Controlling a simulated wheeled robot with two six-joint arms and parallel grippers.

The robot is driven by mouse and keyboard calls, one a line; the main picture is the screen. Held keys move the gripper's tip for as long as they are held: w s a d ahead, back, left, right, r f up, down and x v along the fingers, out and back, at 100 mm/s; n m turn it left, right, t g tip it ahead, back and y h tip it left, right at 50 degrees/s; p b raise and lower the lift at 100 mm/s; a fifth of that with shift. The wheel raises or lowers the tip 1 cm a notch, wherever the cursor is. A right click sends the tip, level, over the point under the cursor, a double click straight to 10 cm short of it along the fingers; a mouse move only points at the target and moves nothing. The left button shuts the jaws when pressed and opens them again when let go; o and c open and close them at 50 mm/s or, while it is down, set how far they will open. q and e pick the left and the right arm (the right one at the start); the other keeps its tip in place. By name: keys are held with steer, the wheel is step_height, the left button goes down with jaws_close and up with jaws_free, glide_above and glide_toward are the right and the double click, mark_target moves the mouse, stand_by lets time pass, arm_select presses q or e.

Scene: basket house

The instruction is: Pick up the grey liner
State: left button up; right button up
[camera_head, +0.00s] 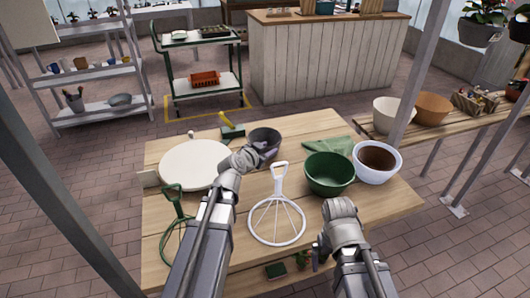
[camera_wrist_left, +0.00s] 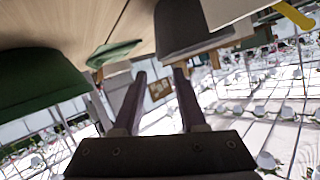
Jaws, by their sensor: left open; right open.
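The grey liner, a dark grey round pot (camera_head: 265,138), stands upright on the wooden table, right of the round white board. It also shows at the top of the left wrist view (camera_wrist_left: 180,22). My left gripper (camera_head: 268,152) is at the liner's near side, partly covering it. In the left wrist view its two fingers (camera_wrist_left: 160,76) are apart with nothing held between them. One fingertip is close to the liner's edge; I cannot tell if it touches. My right gripper (camera_head: 317,256) is low over the table's front, mostly hidden by its wrist, and no held object shows.
A green pot (camera_head: 329,174) and a white bowl with brown inside (camera_head: 377,162) stand right. A green cloth (camera_head: 330,144) lies behind them. The round white board (camera_head: 190,165) fills the left.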

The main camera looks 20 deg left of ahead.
mark_target(277, 144)
arm_select(q)
steer(key=shift+b+x, duration=1.35)
steer(key=shift+x, duration=2.7)
steer(key=shift+s, duration=0.15)
jaws_close()
